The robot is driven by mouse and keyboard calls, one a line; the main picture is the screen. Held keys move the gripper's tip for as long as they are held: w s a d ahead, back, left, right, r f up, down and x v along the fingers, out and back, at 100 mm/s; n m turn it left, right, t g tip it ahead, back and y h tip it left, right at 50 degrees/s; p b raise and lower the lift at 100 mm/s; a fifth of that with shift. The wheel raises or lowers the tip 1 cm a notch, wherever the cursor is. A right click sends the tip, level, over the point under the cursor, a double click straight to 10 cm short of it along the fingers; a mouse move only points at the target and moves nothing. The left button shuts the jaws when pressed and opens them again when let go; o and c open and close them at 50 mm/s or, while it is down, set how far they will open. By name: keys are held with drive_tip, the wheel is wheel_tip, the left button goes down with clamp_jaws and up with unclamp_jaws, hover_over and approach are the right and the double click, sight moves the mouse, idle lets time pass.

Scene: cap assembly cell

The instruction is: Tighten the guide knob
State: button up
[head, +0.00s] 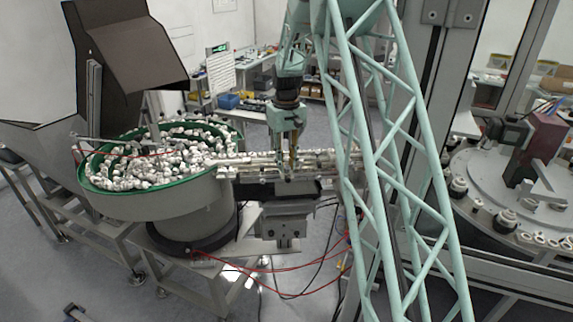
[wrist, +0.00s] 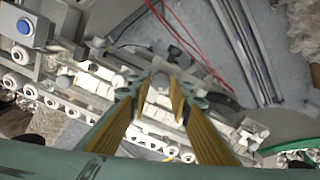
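The guide rail track (head: 245,172) runs from the bowl feeder to the right, and my gripper (head: 291,165) is down at it in the head view. In the wrist view my gripper (wrist: 158,92) has two yellow-lined fingers with a gap between them. A small light grey round knob (wrist: 160,81) shows in that gap, close to the fingertips. I cannot tell whether the fingers touch it. Which one is the guide knob is not clear. In the head view the knobs are too small to tell apart.
The green-lined bowl feeder (head: 150,205), full of white caps, stands left of the track. A rotary table (head: 515,220) with fixtures is at the right. Red hoses (head: 285,268) hang below the track.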

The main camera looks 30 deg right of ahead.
sight(287, 167)
drive_tip(key=shift+m, duration=0.6)
drive_tip(key=shift+c, duration=0.7)
drive_tip(key=shift+m+b, duration=0.65)
drive_tip(key=shift+m, duration=1.85)
drive_tip(key=o, duration=0.6)
drive_tip(key=shift+c, duration=0.2)
drive_tip(key=shift+r, duration=0.1)
wheel_tip(287, 167, up, 12)
